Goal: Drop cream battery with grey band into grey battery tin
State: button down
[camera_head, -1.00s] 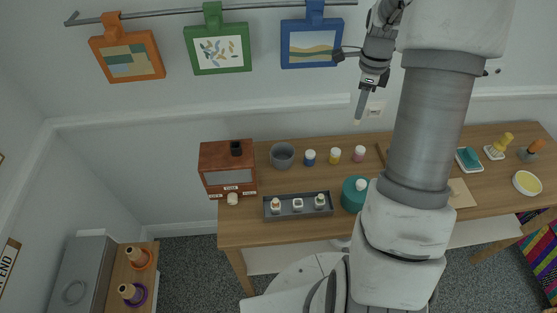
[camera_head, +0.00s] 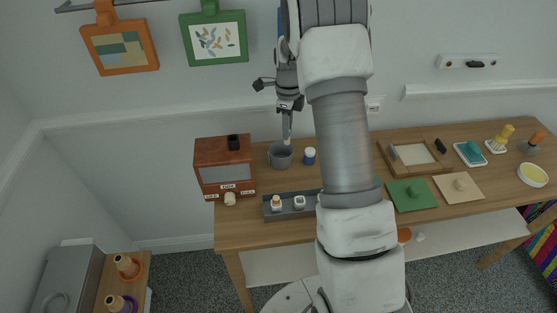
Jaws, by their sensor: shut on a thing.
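My gripper (camera_head: 287,130) points down near the back of the table, left of my arm links. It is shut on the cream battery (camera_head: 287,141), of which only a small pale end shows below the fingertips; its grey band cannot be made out. The grey battery tin (camera_head: 280,158) is a round open container on the table at the back. The battery's end appears over the tin's back right rim in this view; its exact height above it cannot be told.
A blue-labelled jar (camera_head: 309,156) stands close right of the tin. A brown box (camera_head: 224,168) stands to the left. A dark tray (camera_head: 285,211) with small bottles lies in front. My arm hides the table's middle.

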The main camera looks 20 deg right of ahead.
aim_at(287, 143)
jog(key=shift+f+b, duration=1.05)
jog(key=shift+f, duration=0.9)
jog(key=c, duration=0.7)
grip_release()
notch_tip(287, 143, up, 18)
jog(key=p, duration=0.1)
jog(key=shift+f+p, duration=0.25)
jog(key=shift+p, duration=0.15)
